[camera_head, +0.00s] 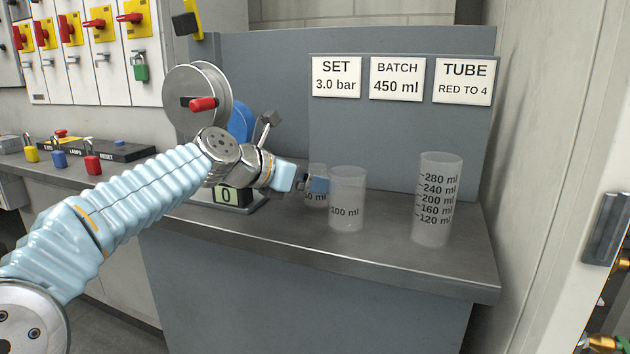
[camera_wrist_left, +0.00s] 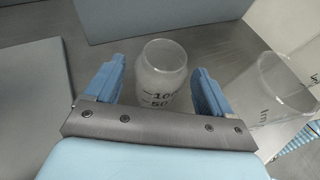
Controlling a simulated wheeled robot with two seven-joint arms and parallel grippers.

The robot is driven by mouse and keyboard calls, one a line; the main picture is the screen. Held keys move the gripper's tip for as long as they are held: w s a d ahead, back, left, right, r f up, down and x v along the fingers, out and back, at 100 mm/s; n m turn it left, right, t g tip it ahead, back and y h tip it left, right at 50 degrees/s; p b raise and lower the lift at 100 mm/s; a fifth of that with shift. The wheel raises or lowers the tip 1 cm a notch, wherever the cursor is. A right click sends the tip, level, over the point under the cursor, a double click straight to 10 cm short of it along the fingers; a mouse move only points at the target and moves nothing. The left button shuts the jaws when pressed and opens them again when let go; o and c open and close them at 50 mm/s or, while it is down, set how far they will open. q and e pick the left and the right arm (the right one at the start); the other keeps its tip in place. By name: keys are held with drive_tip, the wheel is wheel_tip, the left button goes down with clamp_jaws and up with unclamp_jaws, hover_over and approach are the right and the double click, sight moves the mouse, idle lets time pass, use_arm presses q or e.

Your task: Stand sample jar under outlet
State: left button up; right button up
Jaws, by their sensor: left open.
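A small translucent jar (camera_head: 318,172), partly hidden behind my left gripper, stands upright on the grey bench. In the left wrist view this jar (camera_wrist_left: 161,72) with dark 50 and 100 marks stands between the two blue fingers. My left gripper (camera_head: 318,185) is open around it, with gaps visible on both sides. My right gripper is not in view. I cannot make out an outlet in these frames.
A wider clear beaker (camera_head: 347,205) marked 100 ml stands close to the right of the jar, and also shows in the left wrist view (camera_wrist_left: 262,90). A tall graduated cylinder (camera_head: 437,205) stands farther right. A scale (camera_head: 233,197) reading 0 sits left. The bench front is clear.

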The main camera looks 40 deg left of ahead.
use_arm(q)
drive_tip(key=v, duration=1)
drive_tip(key=shift+s, duration=0.1)
drive_tip(key=shift+s+r, duration=0.15)
drive_tip(key=w+d+r+m+g+y+p, duration=0.1)
drive_tip(key=w+r+m+g+p, duration=0.1)
drive_tip(key=m, duration=1.6)
drive_tip(key=w+r+m+g+p, duration=0.1)
drive_tip(key=r+m+g, duration=0.1)
drive_tip(key=m, duration=1.6)
drive_tip(key=x, duration=0.8)
drive_tip(key=shift+w+d+f, duration=0.1)
drive_tip(key=shift+w+f, duration=0.05)
drive_tip(key=shift+f, duration=0.2)
drive_tip(key=x, duration=0.5)
drive_tip(key=shift+w+a+f, duration=0.1)
drive_tip(key=shift+a+f, duration=0.15)
drive_tip(key=shift+a, duration=0.05)
